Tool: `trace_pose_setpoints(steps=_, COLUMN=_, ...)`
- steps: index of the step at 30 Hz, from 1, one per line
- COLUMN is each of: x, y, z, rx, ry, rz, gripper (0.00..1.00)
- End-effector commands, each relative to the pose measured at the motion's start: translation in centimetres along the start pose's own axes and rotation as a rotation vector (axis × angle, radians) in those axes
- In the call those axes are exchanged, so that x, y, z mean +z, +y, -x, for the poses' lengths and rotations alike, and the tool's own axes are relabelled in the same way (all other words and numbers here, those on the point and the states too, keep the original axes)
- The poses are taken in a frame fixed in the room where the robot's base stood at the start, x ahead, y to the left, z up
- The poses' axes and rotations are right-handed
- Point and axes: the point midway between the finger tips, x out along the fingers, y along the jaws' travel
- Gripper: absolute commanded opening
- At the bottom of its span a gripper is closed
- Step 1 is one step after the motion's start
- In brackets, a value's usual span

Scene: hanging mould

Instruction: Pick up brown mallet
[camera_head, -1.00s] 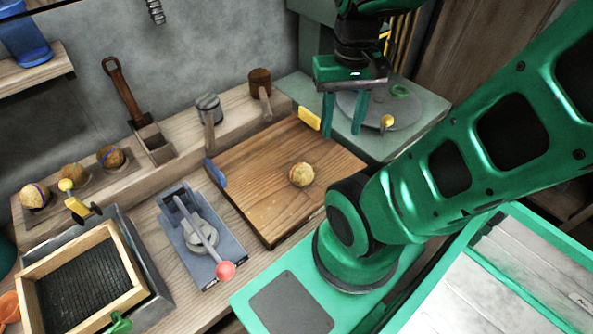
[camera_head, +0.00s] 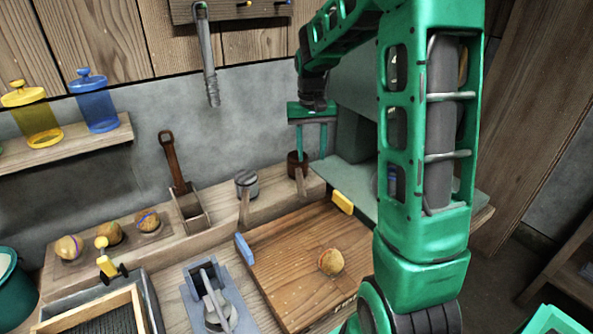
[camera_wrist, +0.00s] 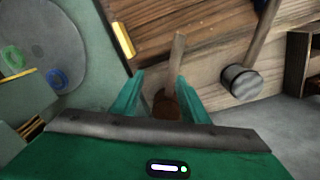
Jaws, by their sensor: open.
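The brown mallet (camera_head: 297,164) stands on the wooden ledge at the back, its head against the wall side and its pale handle pointing toward the front. In the wrist view the brown mallet (camera_wrist: 167,104) lies between the two fingers, with its handle reaching up past them. My gripper (camera_head: 311,155) is open and points down over the mallet, one finger on each side of it in the wrist view. I cannot tell whether the fingers touch it. The fingers partly hide the mallet's head in the head view.
A grey-headed mallet (camera_head: 246,182) rests on the same ledge to the left. The wooden board (camera_head: 290,265) with a yellow block (camera_head: 342,202), a blue block (camera_head: 244,248) and a round ball (camera_head: 331,262) lies in front. A scoop (camera_head: 172,160) stands further left.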

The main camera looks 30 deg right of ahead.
Motion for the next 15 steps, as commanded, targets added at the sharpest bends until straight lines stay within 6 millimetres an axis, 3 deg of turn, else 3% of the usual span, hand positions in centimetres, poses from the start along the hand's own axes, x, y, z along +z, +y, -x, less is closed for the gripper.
trace_pose_setpoints(steps=3, x=-2.8, y=-1.6, z=-1.6, rx=-0.020, ry=-0.006, rz=0.006, gripper=0.41)
trace_pose_setpoints(steps=6, x=-4.2, y=-2.5, z=-2.4, rx=-0.032, ry=-0.008, rz=0.007, gripper=0.41)
trace_pose_setpoints(steps=11, x=-5.1, y=-3.1, z=-3.4, rx=-0.041, ry=-0.008, rz=0.007, gripper=0.41)
trace_pose_setpoints(steps=15, x=-5.0, y=-3.1, z=-5.3, rx=-0.040, ry=-0.011, rz=0.007, gripper=0.41)
